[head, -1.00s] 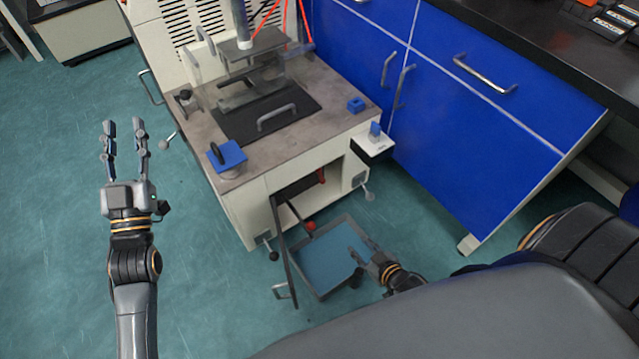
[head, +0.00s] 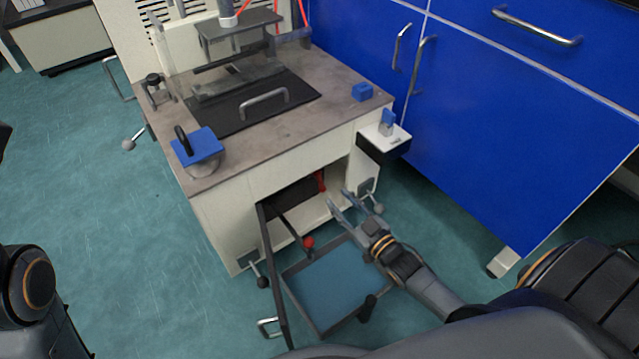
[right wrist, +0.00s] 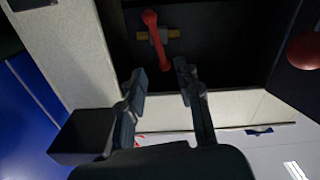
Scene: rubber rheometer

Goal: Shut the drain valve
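The drain valve has a red lever handle (right wrist: 154,42) on a short brass body (right wrist: 172,34), inside the dark opening of the machine's base. In the right wrist view the lever lies across the brass body, its lower end in line with the gap between my fingers. In the head view only a little of the red lever (head: 321,181) shows in the opening. My right gripper (head: 341,205) is open and empty in front of the opening, pointing in. Its two fingers (right wrist: 159,72) are apart and appear short of the lever. My left gripper is out of view.
A white-topped bracket (head: 386,138) juts out at upper right, beside blue cabinets (head: 470,130).

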